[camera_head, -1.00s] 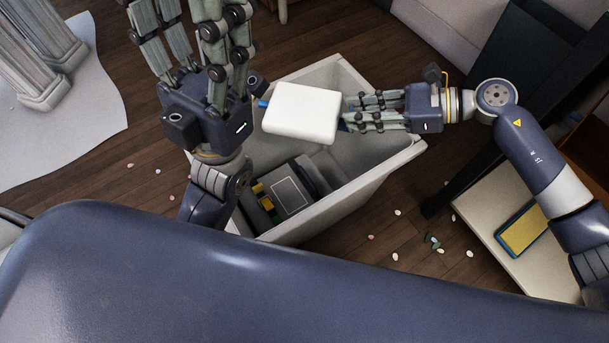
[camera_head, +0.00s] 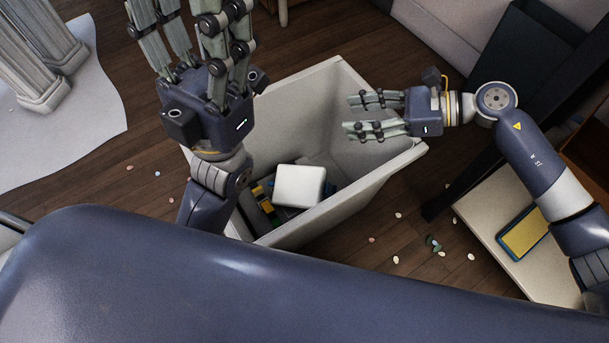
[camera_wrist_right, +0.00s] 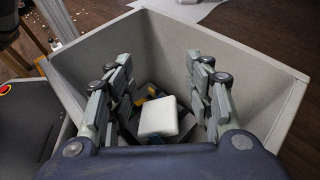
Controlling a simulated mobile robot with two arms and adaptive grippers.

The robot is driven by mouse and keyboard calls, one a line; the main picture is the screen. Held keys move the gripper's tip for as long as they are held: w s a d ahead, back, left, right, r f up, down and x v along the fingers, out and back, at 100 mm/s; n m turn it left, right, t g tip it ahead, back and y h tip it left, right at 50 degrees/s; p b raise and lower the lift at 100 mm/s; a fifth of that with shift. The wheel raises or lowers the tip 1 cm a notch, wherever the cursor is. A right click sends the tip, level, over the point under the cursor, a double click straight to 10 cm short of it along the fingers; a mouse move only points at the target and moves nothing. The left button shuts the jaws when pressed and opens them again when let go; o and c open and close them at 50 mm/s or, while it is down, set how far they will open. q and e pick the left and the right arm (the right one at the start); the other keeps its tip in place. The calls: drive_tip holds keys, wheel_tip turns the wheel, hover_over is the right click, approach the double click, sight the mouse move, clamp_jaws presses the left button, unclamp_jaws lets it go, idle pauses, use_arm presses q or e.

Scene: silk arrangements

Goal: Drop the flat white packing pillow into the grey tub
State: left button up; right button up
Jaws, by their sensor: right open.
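The white packing pillow (camera_head: 300,186) is inside the grey tub (camera_head: 385,168), low down over other contents. It also shows in the right wrist view (camera_wrist_right: 158,117), between and beyond my fingers, apart from them. My right gripper (camera_head: 350,115) is open and empty over the tub's right part. It also shows in the right wrist view (camera_wrist_right: 155,75). My left gripper (camera_head: 185,30) is raised at the tub's left side, its fingers pointing to the top of the picture, with nothing seen between them. Its fingers are spread apart. The pillow hides part of the tub's contents.
Yellow, green and dark items (camera_head: 262,195) lie in the tub. A pale low surface (camera_head: 500,215) at the right bears a yellow and blue pad (camera_head: 522,230). Small pebble-like bits (camera_head: 398,215) are scattered on the wooden floor. A column base (camera_head: 45,85) stands at the upper left.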

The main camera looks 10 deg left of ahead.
wheel_tip(320, 180, up, 10)
drive_tip(key=shift+f, duration=0.2)
idle(0.4)
